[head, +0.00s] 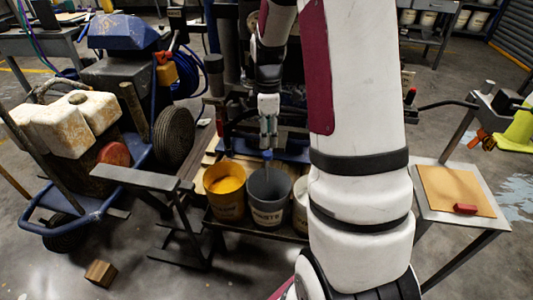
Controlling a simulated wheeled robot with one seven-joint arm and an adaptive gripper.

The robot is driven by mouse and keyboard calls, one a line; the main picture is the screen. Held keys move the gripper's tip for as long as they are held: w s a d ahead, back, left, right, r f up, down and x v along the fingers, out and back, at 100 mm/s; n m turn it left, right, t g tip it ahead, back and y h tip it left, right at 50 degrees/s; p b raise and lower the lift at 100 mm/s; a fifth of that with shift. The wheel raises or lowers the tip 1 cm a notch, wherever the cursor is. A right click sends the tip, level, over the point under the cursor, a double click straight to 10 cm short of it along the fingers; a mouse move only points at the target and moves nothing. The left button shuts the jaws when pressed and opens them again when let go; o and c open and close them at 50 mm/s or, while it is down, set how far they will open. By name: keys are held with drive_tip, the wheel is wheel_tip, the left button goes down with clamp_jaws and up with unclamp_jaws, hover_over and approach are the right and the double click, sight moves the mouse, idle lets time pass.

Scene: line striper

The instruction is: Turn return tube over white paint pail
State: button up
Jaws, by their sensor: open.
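My gripper (268,138) points down above the pails in the middle of the view, its fingers open. A small bluish-grey tube end (267,157) shows just below the fingertips, over the grey pail (266,212); it looks like the return tube. I cannot tell whether the fingers touch it. The yellow paint pail (225,205) stands left of the grey pail. A whitish pail (300,209) stands to the right, mostly hidden behind my arm, so its contents do not show. The upper part of the tube is hidden by my gripper.
The pails stand on a low dark shelf (255,229). A blue-framed striper machine (120,75) with white tanks fills the left. A grey metal stand (150,178) is left of the pails. A side table (425,207) with a board and red block stands right. A wooden block (100,273) lies on the floor.

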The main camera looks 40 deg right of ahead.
sight(267, 153)
wheel_tip(267, 153, down, 7)
drive_tip(key=shift+b, duration=0.8)
drive_tip(key=shift+c, duration=0.5)
clamp_jaws()
